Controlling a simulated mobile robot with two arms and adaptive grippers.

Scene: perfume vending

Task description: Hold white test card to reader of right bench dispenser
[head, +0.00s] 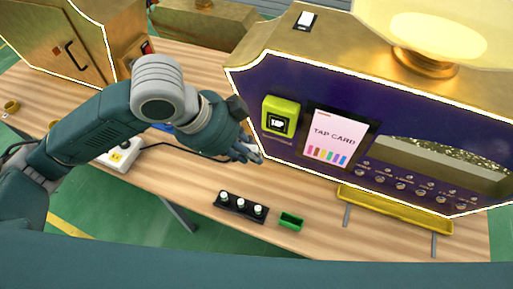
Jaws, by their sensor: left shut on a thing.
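The right bench dispenser (330,85) has a purple front and a gold top. Its yellow-green reader (281,116) has a black "TAP" square. Beside it a screen (336,137) reads "TAP CARD". My left gripper (250,153) is in front of the dispenser's lower left part, below and left of the reader in the picture. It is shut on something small. The fingers hide most of that thing, so I cannot clearly make out the white test card there. My right gripper is out of view.
A black strip with small white-topped bottles (239,207) and a green tray (291,222) sit on the wooden table (150,200). A yellow ledge (395,209) juts out below the dispenser. A white power strip (122,154) and a gold cabinet (62,50) are at left.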

